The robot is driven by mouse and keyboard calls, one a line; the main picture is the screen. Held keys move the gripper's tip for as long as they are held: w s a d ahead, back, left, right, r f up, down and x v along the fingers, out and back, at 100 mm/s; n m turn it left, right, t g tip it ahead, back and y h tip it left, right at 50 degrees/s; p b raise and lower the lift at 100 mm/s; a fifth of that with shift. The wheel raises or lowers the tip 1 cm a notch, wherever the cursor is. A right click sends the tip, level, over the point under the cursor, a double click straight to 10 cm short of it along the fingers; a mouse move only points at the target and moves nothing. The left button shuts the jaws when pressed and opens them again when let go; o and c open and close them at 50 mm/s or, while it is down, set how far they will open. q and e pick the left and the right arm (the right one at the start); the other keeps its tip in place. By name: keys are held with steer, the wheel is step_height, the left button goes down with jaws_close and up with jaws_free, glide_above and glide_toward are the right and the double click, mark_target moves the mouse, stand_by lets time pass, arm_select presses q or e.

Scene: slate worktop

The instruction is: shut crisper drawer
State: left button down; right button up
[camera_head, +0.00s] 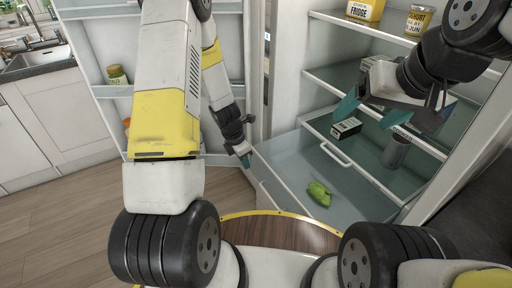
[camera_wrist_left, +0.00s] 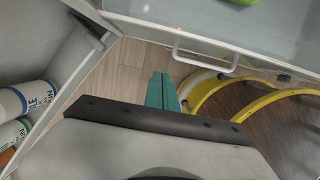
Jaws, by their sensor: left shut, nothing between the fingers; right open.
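The crisper drawer (camera_head: 283,165) is pulled out of the open fridge, with a green vegetable (camera_head: 319,193) lying in it. In the left wrist view the drawer's pale front and bar handle (camera_wrist_left: 205,62) show at the top, with the vegetable's edge (camera_wrist_left: 241,2) above. My left gripper (camera_head: 246,162) is shut and empty, just outside the drawer's near left corner. In the left wrist view its teal fingers (camera_wrist_left: 161,88) are below the handle, seemingly apart from it. My right gripper (camera_head: 388,114) is open and empty, high in front of the fridge shelves.
The fridge door (camera_head: 99,98) stands open at left, its shelves holding jars and bottles. Behind the crisper, another compartment with a handle (camera_head: 336,155) holds a dark box (camera_head: 346,128) and a grey can (camera_head: 396,150). A yellow tub (camera_head: 365,10) stands above. Wooden floor (camera_head: 60,225) is clear at left.

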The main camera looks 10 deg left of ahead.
mark_target(259, 171)
arm_select(q)
steer(key=shift+w+d+f, duration=0.6)
steer(key=shift+d+f, duration=0.2)
steer(key=shift+f, duration=0.55)
steer(key=shift+w+d+f, duration=0.65)
steer(key=shift+d+f, duration=0.15)
steer(key=shift+f, duration=0.5)
steer(key=shift+w+d+f, duration=0.6)
steer(key=shift+d+f, duration=0.2)
steer(key=shift+f, duration=0.55)
